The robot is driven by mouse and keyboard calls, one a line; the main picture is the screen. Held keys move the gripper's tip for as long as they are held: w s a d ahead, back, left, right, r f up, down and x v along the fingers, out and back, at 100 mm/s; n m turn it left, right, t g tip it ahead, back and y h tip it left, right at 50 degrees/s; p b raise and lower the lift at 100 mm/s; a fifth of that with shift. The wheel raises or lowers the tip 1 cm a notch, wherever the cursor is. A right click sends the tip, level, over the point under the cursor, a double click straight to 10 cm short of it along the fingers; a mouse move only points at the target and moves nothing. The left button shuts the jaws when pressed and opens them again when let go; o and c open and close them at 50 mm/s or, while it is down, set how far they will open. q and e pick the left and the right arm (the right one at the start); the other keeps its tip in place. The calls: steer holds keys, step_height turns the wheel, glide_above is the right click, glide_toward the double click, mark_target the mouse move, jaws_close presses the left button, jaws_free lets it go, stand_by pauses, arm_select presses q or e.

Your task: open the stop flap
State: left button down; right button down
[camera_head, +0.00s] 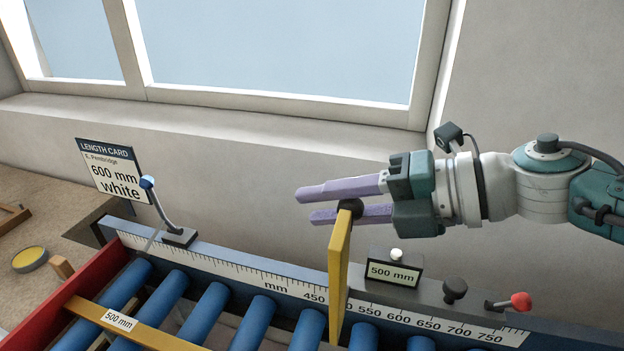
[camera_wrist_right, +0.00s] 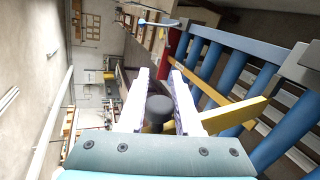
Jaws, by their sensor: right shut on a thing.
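The stop flap (camera_head: 340,280) is a yellow plate with a black knob (camera_head: 351,206) at its top. It stands upright at the ruler, just right of the 450 mark. In the right wrist view the dark knob (camera_wrist_right: 158,106) sits between the two fingers (camera_wrist_right: 160,85), and the yellow flap (camera_wrist_right: 235,115) extends to the right. The part of the knob behind the near finger is hidden. My left gripper is not in view.
Blue rollers (camera_head: 209,311) lie below the ruler rail (camera_head: 230,268). A yellow bar (camera_head: 150,336) labelled 500 mm crosses them. A blue-tipped lever (camera_head: 160,205), a 500 mm display (camera_head: 393,271), a black knob (camera_head: 454,289) and a red-tipped lever (camera_head: 513,302) stand along the rail. A length card (camera_head: 112,170) reads 600 mm white.

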steer(key=shift+w+d+r+m+g+b, duration=0.15)
steer(key=shift+w+m+b, duration=0.15)
steer(key=shift+w, duration=0.3)
steer(key=shift+w+d+m+g+b, duration=0.2)
steer(key=shift+w+b, duration=0.15)
steer(key=shift+w, duration=0.2)
steer(key=c, duration=0.6)
jaws_free()
steer(key=b+v, duration=0.1)
steer(key=v, duration=0.9)
steer(key=shift+b, duration=0.4)
